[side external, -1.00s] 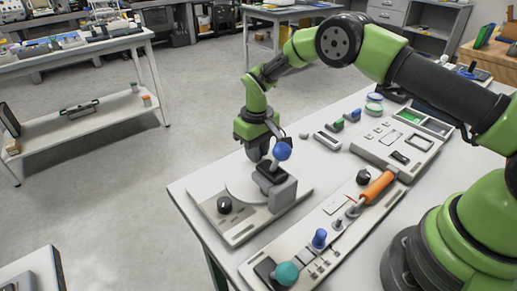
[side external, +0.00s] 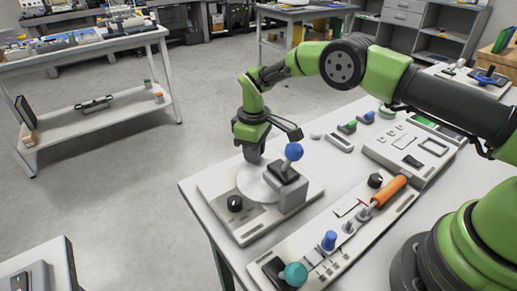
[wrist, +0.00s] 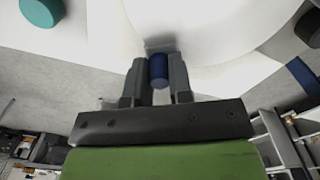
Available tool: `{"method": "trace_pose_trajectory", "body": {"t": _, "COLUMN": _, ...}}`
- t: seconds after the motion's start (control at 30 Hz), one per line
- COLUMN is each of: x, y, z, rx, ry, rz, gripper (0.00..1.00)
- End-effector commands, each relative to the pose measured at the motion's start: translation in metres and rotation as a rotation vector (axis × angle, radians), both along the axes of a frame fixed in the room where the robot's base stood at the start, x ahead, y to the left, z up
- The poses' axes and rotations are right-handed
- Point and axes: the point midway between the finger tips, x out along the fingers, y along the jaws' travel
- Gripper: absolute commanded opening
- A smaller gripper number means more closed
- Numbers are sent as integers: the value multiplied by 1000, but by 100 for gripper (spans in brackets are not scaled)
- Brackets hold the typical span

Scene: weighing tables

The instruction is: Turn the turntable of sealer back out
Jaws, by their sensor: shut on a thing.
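The sealer (side external: 262,224) is a pale base on the table, with a white round turntable (side external: 252,185), a black knob (side external: 235,203) and a grey block topped by a blue ball lever (side external: 293,152). My gripper (side external: 252,158) points down at the far left side of the turntable. In the wrist view my gripper (wrist: 158,75) is shut on a short blue peg (wrist: 158,68) at the edge of the white turntable (wrist: 215,25). The peg is hidden behind the fingers in the side view.
A long panel (side external: 320,255) with a teal knob (side external: 295,274), a blue knob and an orange handle (side external: 388,192) lies in front of the sealer. Another panel (side external: 412,150) stands at the right. Small blocks lie behind. Left of the table is open floor.

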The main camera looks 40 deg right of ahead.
Motion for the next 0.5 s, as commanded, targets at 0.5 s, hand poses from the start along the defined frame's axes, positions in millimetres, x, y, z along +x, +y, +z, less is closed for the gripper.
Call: {"method": "trace_pose_trajectory", "body": {"t": 0.5, "x": 2, "y": 19, "z": 0, "rx": 1, "ry": 1, "rz": 258, "gripper": 0}}
